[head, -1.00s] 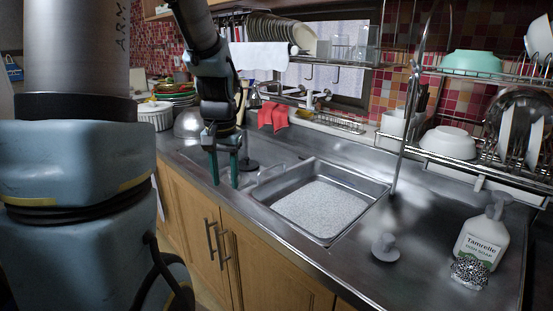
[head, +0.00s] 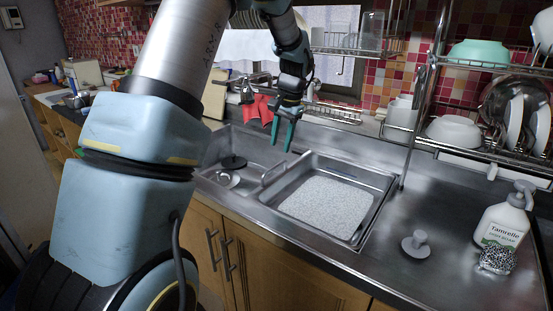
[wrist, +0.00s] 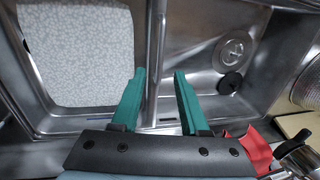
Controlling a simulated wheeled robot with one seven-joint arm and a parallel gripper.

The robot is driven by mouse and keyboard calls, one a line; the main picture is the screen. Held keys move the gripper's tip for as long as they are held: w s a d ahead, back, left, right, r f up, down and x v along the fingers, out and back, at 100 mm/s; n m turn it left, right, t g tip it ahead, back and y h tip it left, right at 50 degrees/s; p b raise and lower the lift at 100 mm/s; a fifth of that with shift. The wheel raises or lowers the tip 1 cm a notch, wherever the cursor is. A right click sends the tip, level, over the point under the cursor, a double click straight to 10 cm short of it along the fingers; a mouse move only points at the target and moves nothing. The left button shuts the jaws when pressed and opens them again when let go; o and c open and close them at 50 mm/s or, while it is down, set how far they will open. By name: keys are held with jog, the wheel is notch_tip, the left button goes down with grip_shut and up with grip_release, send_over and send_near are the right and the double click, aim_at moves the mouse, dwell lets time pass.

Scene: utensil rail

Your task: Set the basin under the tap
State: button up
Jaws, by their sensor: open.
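A rectangular steel basin (head: 371,213) with a pale speckled floor sits in the counter right of the divider; I cannot tell whether it is loose. It also shows at left in the wrist view (wrist: 80,60). A chrome tap (head: 248,86) stands at the back wall, partly hidden by my arm. My gripper (head: 281,147) is open and empty, fingers pointing down near the basin's back left corner. In the wrist view, its green fingers (wrist: 160,75) straddle the steel divider (wrist: 155,50), with nothing between them.
The left sink compartment holds a drain (wrist: 233,52) and a black stopper (head: 232,162). A red cloth (head: 258,110) hangs behind. A dish rack post (head: 412,140) rises behind the basin.

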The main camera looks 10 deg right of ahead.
aim_at(276, 166)
jog(key=f, duration=0.2)
jog(key=f+p, duration=0.1)
jog(key=f, duration=0.2)
jog(key=w+a+f, duration=0.1)
jog(key=f, duration=0.1)
jog(key=shift+f, duration=0.15)
jog(key=shift+c, duration=0.2)
grip_shut()
dwell(1.0)
